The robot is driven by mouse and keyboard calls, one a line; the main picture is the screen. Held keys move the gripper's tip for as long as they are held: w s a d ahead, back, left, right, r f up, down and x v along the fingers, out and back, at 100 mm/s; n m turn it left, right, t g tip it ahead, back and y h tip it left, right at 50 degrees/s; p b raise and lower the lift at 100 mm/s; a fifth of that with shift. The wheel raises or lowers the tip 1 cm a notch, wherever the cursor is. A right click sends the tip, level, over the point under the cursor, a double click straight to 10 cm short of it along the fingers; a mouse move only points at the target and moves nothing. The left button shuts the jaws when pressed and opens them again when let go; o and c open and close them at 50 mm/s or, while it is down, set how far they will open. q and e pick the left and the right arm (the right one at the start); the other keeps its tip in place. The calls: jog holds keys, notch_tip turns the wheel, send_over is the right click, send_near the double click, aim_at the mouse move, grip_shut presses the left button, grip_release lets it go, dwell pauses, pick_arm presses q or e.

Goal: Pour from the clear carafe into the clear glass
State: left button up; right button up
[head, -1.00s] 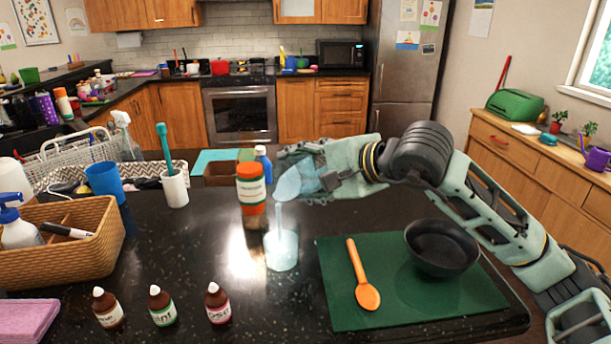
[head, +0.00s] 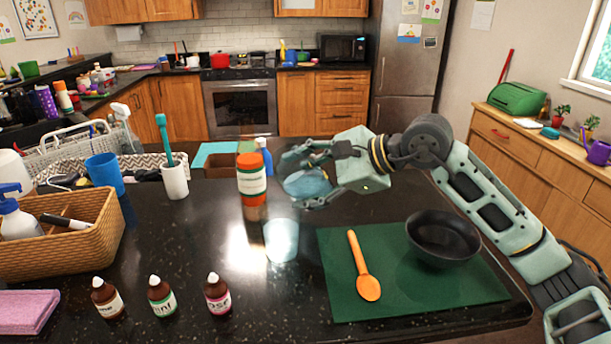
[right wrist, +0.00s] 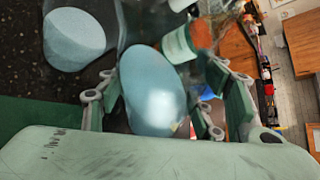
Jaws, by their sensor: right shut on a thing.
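The clear carafe (head: 306,186) looks pale blue and is held in my right gripper (head: 298,178), above and slightly right of the glass. It lies tilted, and the fingers partly cover it. In the right wrist view the carafe (right wrist: 152,92) shows between the fingers. The clear glass (head: 281,241) stands upright on the dark counter, left of the green board, and also shows in the right wrist view (right wrist: 73,40). No stream is visible between carafe and glass. I cannot tell the liquid level in either. My left gripper is out of view.
An orange-capped bottle (head: 251,180) stands just left of the carafe, with a blue bottle (head: 264,155) behind. A green board (head: 325,300) holds an orange spoon (head: 364,275) and a black bowl (head: 442,241). Small brown bottles (head: 162,298) stand at the front left.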

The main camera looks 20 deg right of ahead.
aim_at(297, 154)
notch_tip(297, 154, up, 3)
jog(key=shift+f+m+g+y+p, duration=0.2)
jog(key=shift+m+g+y+p, duration=0.4)
jog(key=shift+p, duration=0.3)
jog(key=shift+r+m+y+p, duration=0.3)
jog(key=shift+m+y, duration=0.1)
jog(key=shift+m, duration=0.1)
jog(key=shift+r+m+g+y+p, duration=0.4)
jog(key=shift+r+p, duration=0.15)
jog(key=shift+r, duration=0.05)
jog(key=shift+r+m+g+y+p, duration=0.3)
jog(key=shift+r+m+y+p, duration=0.3)
jog(key=shift+r+m, duration=0.2)
jog(key=shift+m, duration=0.2)
jog(key=shift+r, duration=0.1)
